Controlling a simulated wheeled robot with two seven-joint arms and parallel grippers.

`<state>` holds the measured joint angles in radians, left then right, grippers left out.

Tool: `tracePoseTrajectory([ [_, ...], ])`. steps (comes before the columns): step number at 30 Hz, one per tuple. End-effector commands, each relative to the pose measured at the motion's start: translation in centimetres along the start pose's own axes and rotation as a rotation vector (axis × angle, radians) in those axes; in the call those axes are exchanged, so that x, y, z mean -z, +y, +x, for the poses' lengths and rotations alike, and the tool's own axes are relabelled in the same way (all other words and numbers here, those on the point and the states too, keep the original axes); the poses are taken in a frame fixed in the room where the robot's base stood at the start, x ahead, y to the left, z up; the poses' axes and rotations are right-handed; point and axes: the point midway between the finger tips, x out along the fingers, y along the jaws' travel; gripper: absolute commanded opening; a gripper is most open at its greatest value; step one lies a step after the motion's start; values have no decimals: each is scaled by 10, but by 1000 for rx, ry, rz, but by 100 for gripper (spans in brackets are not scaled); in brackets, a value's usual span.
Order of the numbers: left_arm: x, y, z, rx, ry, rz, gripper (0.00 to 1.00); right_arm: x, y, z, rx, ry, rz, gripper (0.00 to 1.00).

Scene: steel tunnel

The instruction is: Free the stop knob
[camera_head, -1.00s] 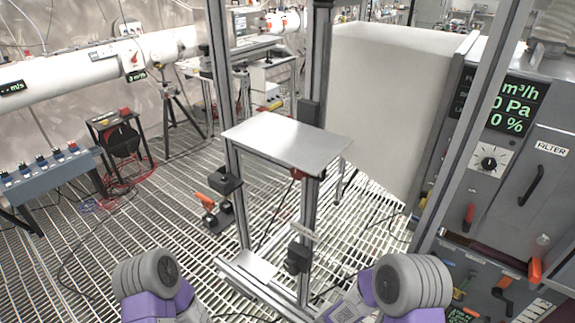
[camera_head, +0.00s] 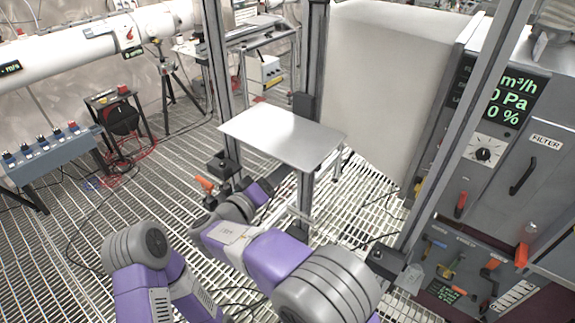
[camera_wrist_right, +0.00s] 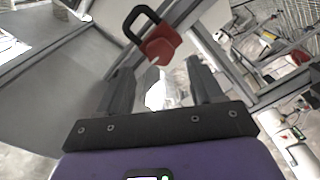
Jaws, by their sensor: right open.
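I cannot clearly pick out the stop knob. In the right wrist view a red block with a black loop (camera_wrist_right: 162,45), padlock-like, hangs just beyond my right fingertips. My right gripper (camera_wrist_right: 158,72) is open, its two dark fingers apart below the block and not closed on it. A pale, blurred shape (camera_wrist_right: 167,92) shows between the fingers; I cannot tell what it is. In the head view my right arm reaches to the post under the metal shelf plate (camera_head: 285,133), and its fingertips are hard to make out there. My left gripper is out of the frame.
Upright metal posts (camera_head: 313,60) flank the plate. An orange-handled tool (camera_head: 205,184) is held near the left post. A grey panel cabinet (camera_head: 525,165) with handles and a display stands right. A box of switches (camera_head: 45,150) stands left. The grated floor is fairly open at left.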

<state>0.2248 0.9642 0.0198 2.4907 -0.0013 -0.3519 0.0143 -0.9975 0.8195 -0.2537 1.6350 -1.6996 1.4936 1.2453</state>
Motion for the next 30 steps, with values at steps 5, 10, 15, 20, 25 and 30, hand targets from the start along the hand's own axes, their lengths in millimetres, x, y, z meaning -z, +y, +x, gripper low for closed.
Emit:
tracePoseTrajectory([
  [5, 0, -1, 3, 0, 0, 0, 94, -1, 0, 30, -1, -4, 0, 66],
  [10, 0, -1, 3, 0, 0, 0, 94, -1, -1, 45, 1, -3, -2, 66],
  [15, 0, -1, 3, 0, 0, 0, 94, -1, -1, 49, 2, -2, -3, 66],
  [20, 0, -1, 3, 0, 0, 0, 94, -1, -1, 48, 3, -2, -3, 64],
  [25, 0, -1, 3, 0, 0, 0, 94, -1, -1, 48, 3, -2, -3, 38],
  [30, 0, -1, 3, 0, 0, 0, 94, -1, -1, 48, 3, -3, -3, 12],
])
